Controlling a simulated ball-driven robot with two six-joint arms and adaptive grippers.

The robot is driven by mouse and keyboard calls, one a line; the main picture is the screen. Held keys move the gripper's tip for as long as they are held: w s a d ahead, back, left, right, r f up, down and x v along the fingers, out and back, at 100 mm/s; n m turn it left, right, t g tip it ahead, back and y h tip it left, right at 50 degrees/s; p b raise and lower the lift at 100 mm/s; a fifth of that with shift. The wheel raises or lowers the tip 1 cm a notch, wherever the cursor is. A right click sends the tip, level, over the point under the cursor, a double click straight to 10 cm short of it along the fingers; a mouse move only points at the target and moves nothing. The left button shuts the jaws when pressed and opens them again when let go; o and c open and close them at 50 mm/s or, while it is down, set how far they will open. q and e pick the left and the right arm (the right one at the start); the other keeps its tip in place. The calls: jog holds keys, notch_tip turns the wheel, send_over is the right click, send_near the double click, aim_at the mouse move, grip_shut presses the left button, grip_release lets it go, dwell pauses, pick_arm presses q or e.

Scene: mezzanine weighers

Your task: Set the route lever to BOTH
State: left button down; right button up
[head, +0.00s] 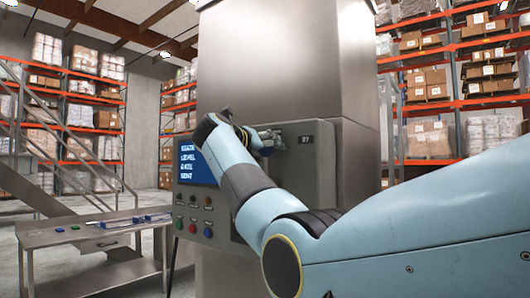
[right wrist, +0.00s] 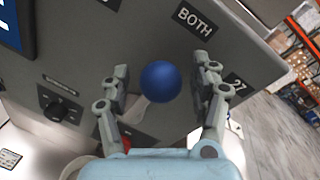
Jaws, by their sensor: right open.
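The route lever's blue ball knob (right wrist: 160,81) shows in the right wrist view, with a pale shaft (right wrist: 136,108) running down-left behind it. A black BOTH label (right wrist: 195,22) is on the grey panel above and right of the knob. A second small black label (right wrist: 237,83) is lower right, partly behind a finger. My right gripper (right wrist: 164,88) is open, with one finger on each side of the knob; I cannot tell whether they touch it. In the head view my right gripper (head: 268,140) is at the panel face and hides most of the lever. My left gripper is not in view.
The control panel (head: 322,185) carries a blue screen (head: 198,164) and several coloured buttons (head: 193,228) on its left. A black rotary knob (right wrist: 58,108) is left of the lever in the wrist view. A steel bench (head: 95,236) stands left; pallet racks are behind.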

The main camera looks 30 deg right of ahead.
jog(key=v, duration=1.2)
jog(key=shift+a, duration=0.1)
